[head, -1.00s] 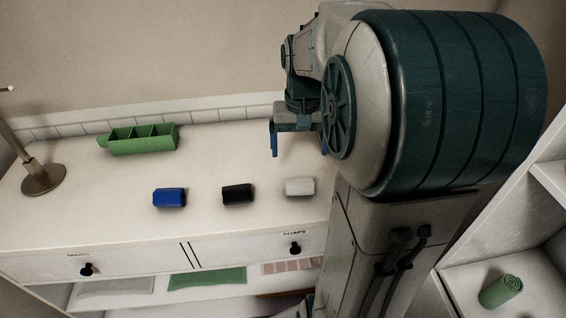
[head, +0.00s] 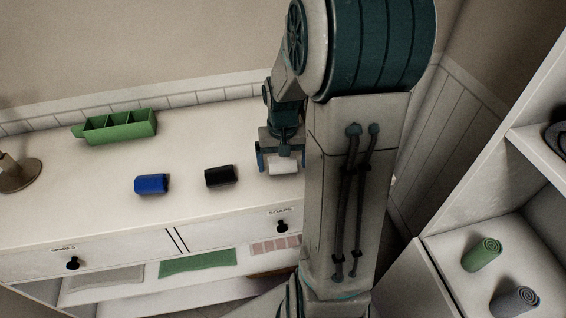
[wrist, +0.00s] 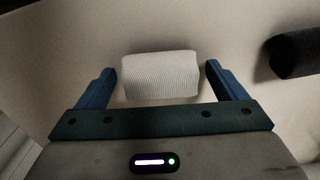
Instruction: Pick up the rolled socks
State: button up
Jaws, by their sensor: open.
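Three rolled socks lie in a row on the white dresser top: a blue roll (head: 151,184), a black roll (head: 220,176) and a white ribbed roll (head: 284,167). My gripper (head: 281,166) is open at the white roll. In the wrist view, the white roll (wrist: 160,74) lies between the two blue fingers of my gripper (wrist: 160,78), with a gap on each side. The black roll (wrist: 295,54) shows at the right edge there. In the head view, my gripper and arm partly cover the white roll.
A green divided box (head: 119,127) stands at the back left of the dresser (head: 100,205). A lamp base (head: 18,174) is at the far left. A shelf unit at right holds a green roll (head: 482,254) and a grey roll (head: 515,300). The dresser's front left is clear.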

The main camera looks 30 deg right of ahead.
jog(key=shift+f, duration=0.2)
jog(key=c, duration=1.1)
jog(key=shift+o, duration=0.2)
